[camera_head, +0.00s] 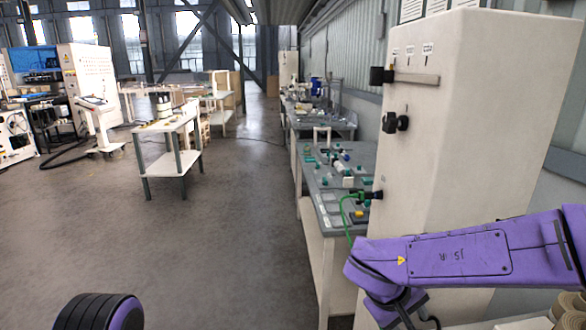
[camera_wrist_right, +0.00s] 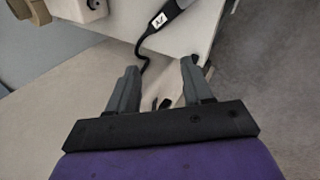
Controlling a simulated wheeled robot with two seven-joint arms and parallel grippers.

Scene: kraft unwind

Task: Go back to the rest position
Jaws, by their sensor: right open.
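My right arm, purple, comes in from the right in the head view, in front of the tall cream cabinet (camera_head: 470,130). My right gripper (camera_wrist_right: 160,68) is open in the wrist view, with two grey fingers apart and nothing between them. A dark handle-like part with a white label and a black cable (camera_wrist_right: 160,22) shows just beyond the fingertips; I cannot tell whether it touches them. My left gripper is not in view; only a black and purple rounded part of mine shows at the bottom left.
A grey-topped workbench (camera_head: 325,195) with small green and white parts runs along the cabinet's left side. A green cable (camera_head: 347,215) hangs from a black connector (camera_head: 368,195) on the cabinet. A small table (camera_head: 165,135) and machines stand to the left. The floor (camera_head: 215,235) between is clear.

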